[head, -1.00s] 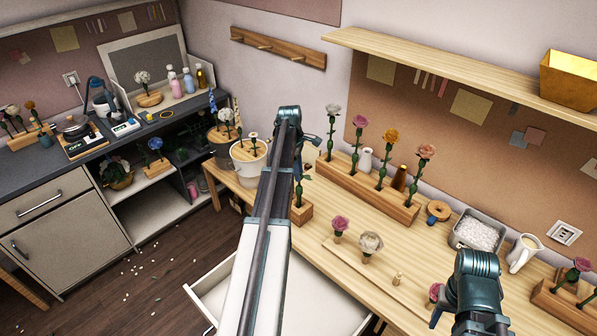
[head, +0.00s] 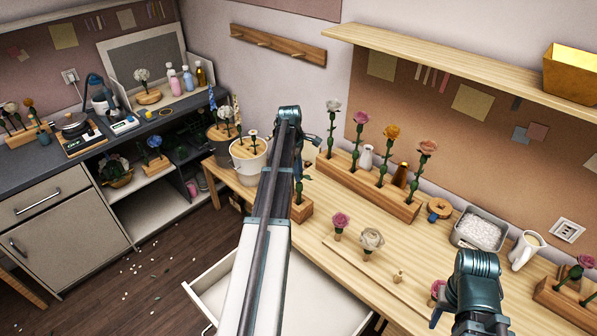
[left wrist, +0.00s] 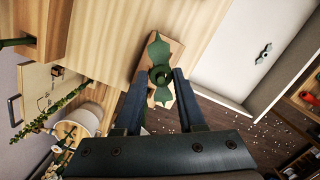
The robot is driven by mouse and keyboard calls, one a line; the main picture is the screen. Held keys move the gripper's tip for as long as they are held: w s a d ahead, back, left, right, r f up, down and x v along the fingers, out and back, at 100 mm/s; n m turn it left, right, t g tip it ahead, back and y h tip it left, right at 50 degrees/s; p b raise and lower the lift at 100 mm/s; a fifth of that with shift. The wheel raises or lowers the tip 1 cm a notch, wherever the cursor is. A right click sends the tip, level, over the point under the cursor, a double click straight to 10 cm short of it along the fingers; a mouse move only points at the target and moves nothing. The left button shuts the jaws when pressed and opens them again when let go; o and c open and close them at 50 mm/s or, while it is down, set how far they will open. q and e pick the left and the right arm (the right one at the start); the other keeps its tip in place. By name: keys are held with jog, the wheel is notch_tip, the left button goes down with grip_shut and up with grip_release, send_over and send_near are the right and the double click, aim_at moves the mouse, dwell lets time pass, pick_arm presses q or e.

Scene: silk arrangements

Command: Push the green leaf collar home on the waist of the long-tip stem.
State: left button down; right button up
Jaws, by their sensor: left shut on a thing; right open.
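The green leaf collar (left wrist: 158,51) is between my left gripper's (left wrist: 161,76) fingertips in the left wrist view, its two leaves pointing away from and towards the hand. My left gripper is shut on it. A round green stem end shows at the collar's centre; how far the collar sits along the stem is hidden from this angle. A small wooden block (left wrist: 175,50) lies below; it also shows in the head view (head: 301,208), partly behind my left arm. My right gripper is low at the right in the head view (head: 437,317), its fingers mostly hidden by the arm.
A long wooden rack (head: 385,197) of upright flowers stands behind. Pink and cream flower heads (head: 371,240) stand on the table's front part. A white pot (head: 249,163) is left of my left arm. An open drawer (head: 235,285) juts out below.

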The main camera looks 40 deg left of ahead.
pick_arm(q)
jog(key=shift+f+b, duration=0.9)
jog(key=shift+f, duration=0.1)
dwell(0.5)
jog(key=shift+c, duration=2.1)
grip_release()
jog(key=shift+o, duration=0.3)
jog(key=o, duration=0.4)
jog(key=shift+c, duration=0.2)
